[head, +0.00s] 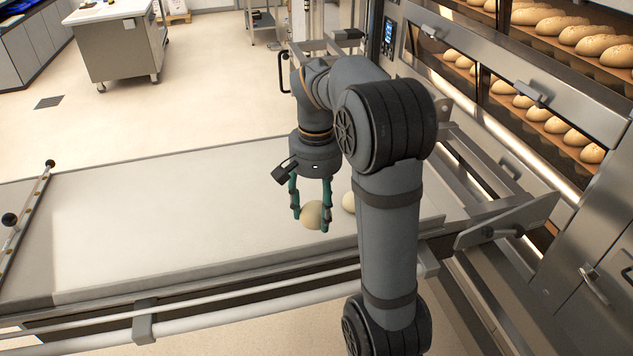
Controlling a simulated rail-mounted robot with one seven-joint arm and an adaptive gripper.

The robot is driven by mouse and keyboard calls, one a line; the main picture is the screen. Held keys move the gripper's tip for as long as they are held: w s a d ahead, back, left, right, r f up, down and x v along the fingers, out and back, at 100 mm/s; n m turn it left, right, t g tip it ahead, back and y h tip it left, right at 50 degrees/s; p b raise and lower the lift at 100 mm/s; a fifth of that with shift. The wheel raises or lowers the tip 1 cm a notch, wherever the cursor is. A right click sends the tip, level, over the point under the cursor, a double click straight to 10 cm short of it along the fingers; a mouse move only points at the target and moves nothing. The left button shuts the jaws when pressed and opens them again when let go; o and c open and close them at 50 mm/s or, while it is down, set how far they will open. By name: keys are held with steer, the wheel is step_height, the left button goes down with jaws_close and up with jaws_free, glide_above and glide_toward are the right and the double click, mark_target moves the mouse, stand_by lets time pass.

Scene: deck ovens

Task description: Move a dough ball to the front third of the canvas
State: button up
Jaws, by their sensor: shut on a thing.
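My gripper (311,222) points down over the right part of the canvas (150,225). Its green fingers are shut on a pale dough ball (312,214), one finger on each side. I cannot tell whether this ball touches the canvas or is just above it. A second dough ball (348,202) sits on the canvas just right of the gripper, partly hidden behind my arm. The left and middle of the canvas are bare.
Deck ovens (500,110) with several loaves behind glass stand on the right. A metal rail with dark knobs (28,210) crosses the canvas's left end. A steel bar (200,310) runs along the near edge. A steel cabinet (118,45) stands far back.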

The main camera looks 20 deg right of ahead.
steer(key=w, duration=0.1)
steer(key=w+m, duration=0.1)
steer(key=shift+w+d+f+p, duration=0.25)
steer(key=shift+w+d+p, duration=0.05)
steer(key=shift+w+d, duration=0.1)
steer(key=p, duration=0.5)
glide_above(291, 220)
step_height(291, 220, down, 6)
steer(key=shift+f, duration=0.1)
step_height(291, 220, down, 4)
steer(key=shift+r+p, duration=0.2)
steer(key=shift+p, duration=0.4)
steer(key=shift+f, duration=0.35)
steer(key=shift+f, duration=0.15)
steer(key=o, duration=0.6)
steer(key=shift+f+b, duration=0.1)
steer(key=shift+b, duration=0.2)
steer(key=shift+c, duration=0.2)
steer(key=o, duration=0.5)
steer(key=shift+c, duration=0.2)
